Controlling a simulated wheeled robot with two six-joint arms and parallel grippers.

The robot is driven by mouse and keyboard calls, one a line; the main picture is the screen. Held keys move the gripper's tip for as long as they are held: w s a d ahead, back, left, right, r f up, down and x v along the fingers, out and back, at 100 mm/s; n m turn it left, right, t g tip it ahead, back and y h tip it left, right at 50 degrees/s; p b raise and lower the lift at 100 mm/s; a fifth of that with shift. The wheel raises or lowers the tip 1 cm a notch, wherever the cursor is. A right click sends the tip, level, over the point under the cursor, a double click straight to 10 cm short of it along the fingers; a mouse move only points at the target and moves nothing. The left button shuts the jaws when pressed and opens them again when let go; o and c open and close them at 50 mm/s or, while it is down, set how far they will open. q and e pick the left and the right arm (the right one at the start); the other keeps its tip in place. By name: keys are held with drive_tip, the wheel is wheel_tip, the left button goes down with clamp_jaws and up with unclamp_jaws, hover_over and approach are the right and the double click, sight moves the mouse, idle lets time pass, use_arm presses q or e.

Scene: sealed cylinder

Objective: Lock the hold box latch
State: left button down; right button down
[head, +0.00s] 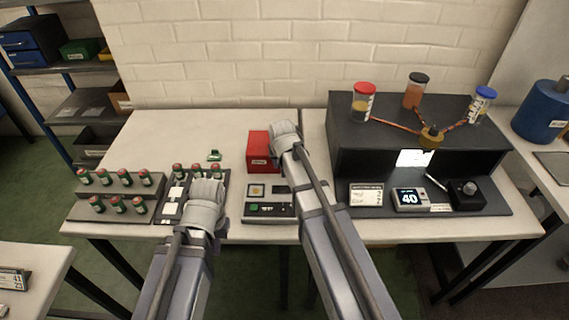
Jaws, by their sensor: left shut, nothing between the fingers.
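A red box (259,150) with a small pale label, which looks like the hold box, stands on the table left of the middle. Its latch cannot be made out. My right gripper (284,131) is at the box's right side and covers part of it; I cannot tell whether they touch. Its fingers are hidden behind its wrist, so its opening is unclear. My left gripper (207,189) is shut and empty, left of and nearer than the red box, over the right part of a dark tray (173,210).
Racks (122,181) of red-capped vials stand at the left. A small device panel (268,209) lies in front of the red box. A black stand (345,150) with several jars, a display (410,199) reading 40 and a knob box (467,195) fills the right. The table behind the racks is mostly clear.

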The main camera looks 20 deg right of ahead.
drive_tip(key=shift+c, duration=1.6)
unclamp_jaws()
drive_tip(key=p+v, duration=0.7)
drive_tip(key=shift+r, duration=0.4)
drive_tip(key=shift+s+a, duration=0.1)
drive_tip(key=shift+s, duration=0.05)
